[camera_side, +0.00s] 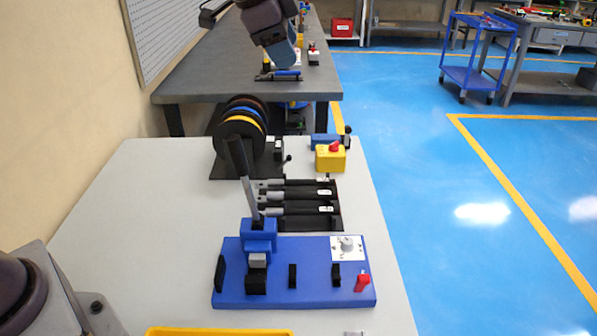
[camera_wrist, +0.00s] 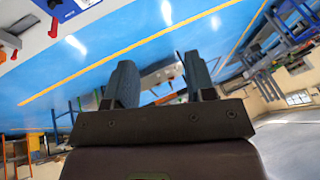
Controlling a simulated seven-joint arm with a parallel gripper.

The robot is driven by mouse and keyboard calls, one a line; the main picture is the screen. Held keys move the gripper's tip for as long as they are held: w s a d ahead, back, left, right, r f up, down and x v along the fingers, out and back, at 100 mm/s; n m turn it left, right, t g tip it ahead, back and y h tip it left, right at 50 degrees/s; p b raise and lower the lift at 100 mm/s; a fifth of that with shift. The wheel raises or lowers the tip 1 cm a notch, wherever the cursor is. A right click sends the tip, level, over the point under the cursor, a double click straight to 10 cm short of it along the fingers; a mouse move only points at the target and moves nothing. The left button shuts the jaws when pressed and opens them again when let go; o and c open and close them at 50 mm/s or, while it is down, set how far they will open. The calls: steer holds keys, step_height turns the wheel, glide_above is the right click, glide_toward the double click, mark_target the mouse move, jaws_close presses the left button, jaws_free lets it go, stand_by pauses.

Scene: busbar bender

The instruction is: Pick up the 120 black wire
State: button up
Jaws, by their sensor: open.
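In the side view, several dark bars with grey left ends and small white labels lie side by side in a black rack (camera_side: 335,222) on the grey table. The labels are too small to read, so I cannot tell which is the 120 black wire. A spool stand (camera_side: 232,170) behind the rack holds several discs, with yellow, blue and red among them. My gripper (camera_wrist: 160,82) shows in the wrist view, its two dark fingers apart and nothing between them. It faces out over the blue floor, away from the rack.
A blue bender (camera_side: 310,290) with an upright lever and red knob stands in front of the rack. A yellow box with a red button (camera_side: 330,157) stands behind it. A yellow-edged tray (camera_side: 215,332) is at the front edge. The table's left side (camera_side: 140,210) is clear.

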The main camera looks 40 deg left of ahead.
glide_toward(311, 194)
steer(key=x, duration=0.3)
steer(key=shift+s+f, duration=0.1)
steer(key=shift+f, duration=0.05)
steer(key=shift+x, duration=3)
jaws_close()
